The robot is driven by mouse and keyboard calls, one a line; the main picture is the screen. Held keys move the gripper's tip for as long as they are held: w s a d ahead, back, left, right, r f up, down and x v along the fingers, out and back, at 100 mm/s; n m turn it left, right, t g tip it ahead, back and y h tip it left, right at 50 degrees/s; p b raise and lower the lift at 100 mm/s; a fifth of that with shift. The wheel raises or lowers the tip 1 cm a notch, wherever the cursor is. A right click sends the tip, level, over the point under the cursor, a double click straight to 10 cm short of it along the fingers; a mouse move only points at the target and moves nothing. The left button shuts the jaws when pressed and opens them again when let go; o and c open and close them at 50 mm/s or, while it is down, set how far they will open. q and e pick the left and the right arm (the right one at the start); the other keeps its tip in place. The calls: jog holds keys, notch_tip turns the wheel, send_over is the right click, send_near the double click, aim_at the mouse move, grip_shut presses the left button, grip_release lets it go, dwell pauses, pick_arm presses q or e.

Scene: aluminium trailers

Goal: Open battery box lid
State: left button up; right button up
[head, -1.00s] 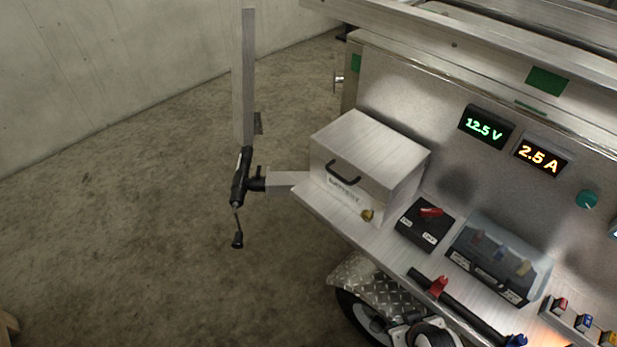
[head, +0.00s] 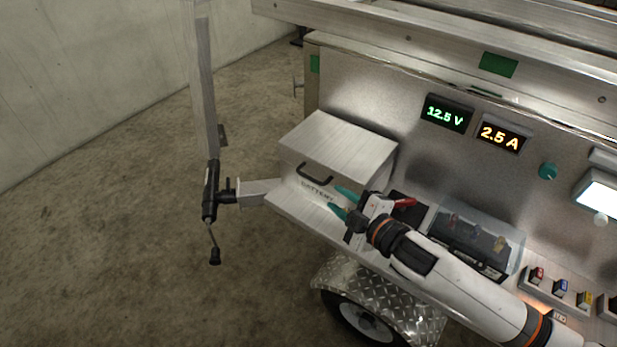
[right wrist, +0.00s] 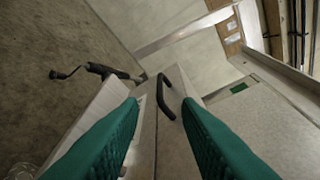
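The battery box (head: 338,142) is a silver metal box on the trailer's shelf, with its lid down. Its front carries a black handle (head: 314,175) and a "BATTERY" label; the handle also shows in the right wrist view (right wrist: 169,96), beyond and between the fingers. My right gripper (head: 339,200) has teal fingers that are spread apart and empty. It is in front of the box's right part, to the right of the handle. The gold latch seen earlier on the box's front is hidden behind the gripper. My left gripper is not in view.
A black switch block with a red lever (head: 404,203) is partly hidden behind my right gripper. A clear-covered fuse box (head: 470,240) stands to its right. A jack post (head: 210,190) stands left of the box. The floor at left is clear.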

aim_at(313, 181)
jog(key=x, duration=1.1)
jog(key=shift+w+a, duration=0.25)
jog(key=shift+a, duration=0.05)
jog(key=shift+f, duration=0.1)
grip_shut()
